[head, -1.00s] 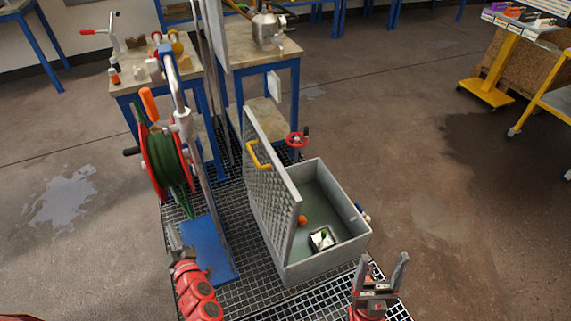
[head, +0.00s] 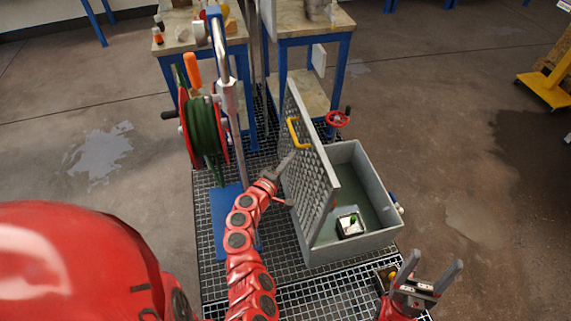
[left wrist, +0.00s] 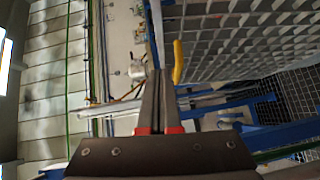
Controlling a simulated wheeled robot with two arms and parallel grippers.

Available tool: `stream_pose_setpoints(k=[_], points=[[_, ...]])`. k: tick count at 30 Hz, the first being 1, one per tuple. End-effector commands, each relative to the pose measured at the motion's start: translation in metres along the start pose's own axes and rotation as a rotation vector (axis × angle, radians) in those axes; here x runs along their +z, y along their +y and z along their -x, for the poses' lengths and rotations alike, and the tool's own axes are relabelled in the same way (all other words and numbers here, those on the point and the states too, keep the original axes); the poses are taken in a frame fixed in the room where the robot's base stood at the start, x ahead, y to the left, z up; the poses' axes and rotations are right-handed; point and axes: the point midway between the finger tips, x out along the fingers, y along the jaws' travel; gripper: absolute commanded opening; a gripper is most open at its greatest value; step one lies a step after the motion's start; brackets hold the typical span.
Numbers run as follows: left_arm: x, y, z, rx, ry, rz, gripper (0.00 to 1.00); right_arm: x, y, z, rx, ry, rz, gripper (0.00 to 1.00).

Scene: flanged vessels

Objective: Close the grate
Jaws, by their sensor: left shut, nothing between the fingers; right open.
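The grey grate (head: 308,165) stands raised and tilted along the left side of an open grey box (head: 368,165). A yellow handle (head: 293,132) sits on its upper left face. My left gripper (head: 286,164) is shut and empty at the left face of the grate, below the handle; I cannot tell whether it touches. In the left wrist view the shut fingers (left wrist: 155,80) point up beside the yellow handle (left wrist: 178,62), with the grate mesh (left wrist: 240,40) to the right. My right gripper (head: 428,272) is open and empty in front of the box.
A red valve wheel (head: 337,118) is behind the grate. A green hose reel (head: 205,130) on a blue base stands to the left. The metal grid floor (head: 300,285) lies around the box.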

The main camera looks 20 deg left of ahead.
Motion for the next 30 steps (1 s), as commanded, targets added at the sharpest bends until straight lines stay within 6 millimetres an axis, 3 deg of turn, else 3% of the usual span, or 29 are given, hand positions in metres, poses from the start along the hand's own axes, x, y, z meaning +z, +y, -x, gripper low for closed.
stream_pose_setpoints(k=[9, 15, 30], points=[[0.002, -0.001, -0.052, -0.001, -0.003, 0.001, 0.0, 0.0, 0.0, 0.001, 0.0, 0.0, 0.0, 0.69], [0.023, -0.002, -0.07, -0.001, -0.002, 0.002, 0.0, 0.001, 0.0, 0.003, 0.0, 0.0, 0.0, 0.69], [0.029, 0.0, -0.076, -0.001, 0.001, -0.001, 0.0, 0.001, 0.0, 0.003, 0.0, 0.0, 0.0, 0.69]])
